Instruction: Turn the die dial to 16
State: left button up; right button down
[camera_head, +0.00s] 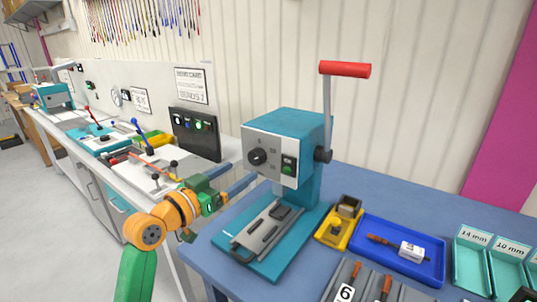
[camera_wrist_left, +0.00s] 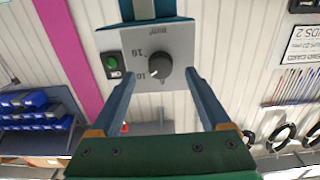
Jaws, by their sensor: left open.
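The die dial (camera_head: 257,156) is a round black knob on the grey front panel of a teal press (camera_head: 290,122). In the left wrist view the dial (camera_wrist_left: 158,72) appears upside down, with a white mark at its lower left, towards a small number beside it. My left gripper (camera_head: 243,174) is open and empty, in front of the panel and a little below the dial. In the wrist view its fingertips (camera_wrist_left: 160,76) frame the dial on both sides, apparently short of it. My right gripper is not in view.
A green switch (camera_head: 288,163) sits beside the dial. The press's red-handled lever (camera_head: 345,69) rises at its right. A yellow holder (camera_head: 337,230), a blue tray (camera_head: 400,251) and teal bins (camera_head: 474,250) stand on the blue table. A white bench runs along the wall at left.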

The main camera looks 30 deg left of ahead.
aim_at(253, 160)
pick_arm(q)
jog(key=w+p, duration=0.1)
jog(key=w+r+p, duration=0.1)
jog(key=w, duration=0.1)
jog(key=shift+w+d+r+p, duration=0.15)
jog(key=shift+w+r+p, duration=0.05)
jog(key=shift+w+p, duration=0.1)
jog(key=shift+w+d+f, duration=0.1)
jog(key=shift+w+f, duration=0.1)
jog(key=shift+w, duration=0.25)
jog(key=shift+w+f, duration=0.15)
jog(key=shift+w, duration=0.3)
jog(key=shift+w+f, duration=0.1)
jog(key=shift+w, duration=0.1)
jog(key=shift+s, duration=0.2)
jog(key=c, duration=0.6)
grip_shut()
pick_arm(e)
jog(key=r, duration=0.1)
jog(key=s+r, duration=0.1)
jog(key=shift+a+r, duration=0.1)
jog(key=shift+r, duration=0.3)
